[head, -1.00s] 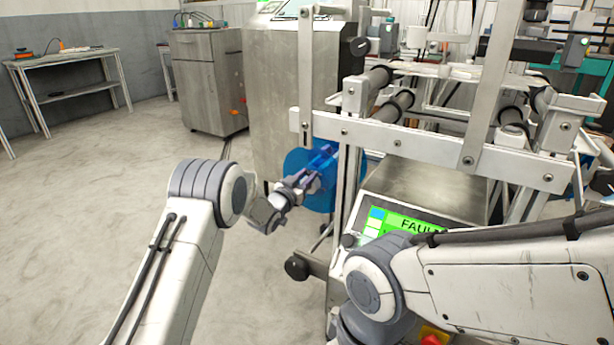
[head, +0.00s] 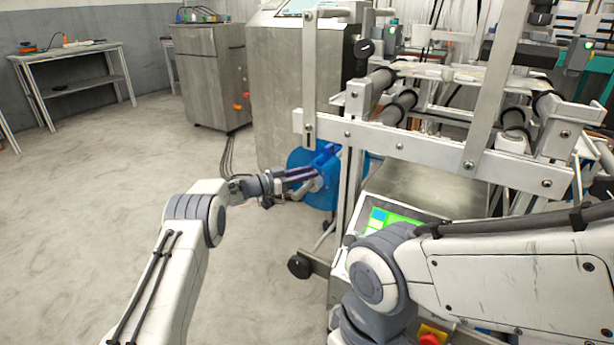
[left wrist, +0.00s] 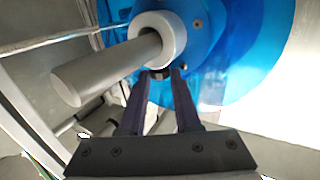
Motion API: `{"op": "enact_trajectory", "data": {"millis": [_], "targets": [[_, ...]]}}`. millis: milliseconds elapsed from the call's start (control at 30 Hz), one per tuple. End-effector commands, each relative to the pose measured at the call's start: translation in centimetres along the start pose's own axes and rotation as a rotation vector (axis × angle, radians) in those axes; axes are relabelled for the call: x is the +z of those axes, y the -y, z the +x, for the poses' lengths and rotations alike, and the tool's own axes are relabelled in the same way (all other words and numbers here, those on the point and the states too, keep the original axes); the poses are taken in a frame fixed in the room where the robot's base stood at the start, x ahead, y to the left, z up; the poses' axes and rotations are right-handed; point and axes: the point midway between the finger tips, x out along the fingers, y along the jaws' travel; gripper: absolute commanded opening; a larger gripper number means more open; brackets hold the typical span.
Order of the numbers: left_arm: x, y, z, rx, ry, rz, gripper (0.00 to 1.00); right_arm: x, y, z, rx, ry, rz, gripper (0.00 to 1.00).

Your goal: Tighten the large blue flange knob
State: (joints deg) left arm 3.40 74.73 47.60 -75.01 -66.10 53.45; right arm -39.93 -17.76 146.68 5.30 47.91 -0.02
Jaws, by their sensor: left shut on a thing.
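The large blue flange knob (head: 326,156) sits low on the machine's left side, against a blue disc (head: 302,158). In the left wrist view its blue hub (left wrist: 203,28) is near the top, with a pale collar (left wrist: 163,36) and a grey shaft (left wrist: 105,70) pointing out of it. My left gripper (head: 316,172) reaches in from the left at the knob. In the left wrist view its dark fingers (left wrist: 161,76) are shut on a part of the knob just below the collar. The exact contact is hard to see. My right gripper is not in view.
The machine's metal frame (head: 420,146) and upright post stand just right of the knob. A black round foot (head: 299,267) juts out below. A green-lit panel (head: 400,216) is partly hidden by my right arm. A grey cabinet (head: 208,75) stands behind; the floor at left is clear.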

Motion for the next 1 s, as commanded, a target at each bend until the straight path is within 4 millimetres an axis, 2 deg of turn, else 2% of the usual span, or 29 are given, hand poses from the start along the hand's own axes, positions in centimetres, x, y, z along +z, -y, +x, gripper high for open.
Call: {"op": "enact_trajectory", "data": {"millis": [300,867,900,933,967,1000], "targets": [[-0.03,0.22,-0.02,0.061,-0.003,0.003,0.0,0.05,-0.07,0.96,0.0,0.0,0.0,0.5],[-0.21,0.23,0.02,0.073,-0.003,0.003,0.0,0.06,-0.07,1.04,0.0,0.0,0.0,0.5],[-0.22,0.23,0.02,0.073,-0.004,0.003,0.43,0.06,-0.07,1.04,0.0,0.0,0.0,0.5],[-0.22,0.23,0.02,0.073,-0.003,0.003,0.54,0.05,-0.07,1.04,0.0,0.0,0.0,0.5],[-0.21,0.24,0.02,0.073,-0.003,0.003,0.62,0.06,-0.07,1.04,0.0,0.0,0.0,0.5],[-0.2,0.25,0.03,0.072,-0.003,0.003,0.62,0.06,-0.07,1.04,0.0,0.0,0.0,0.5]]}}
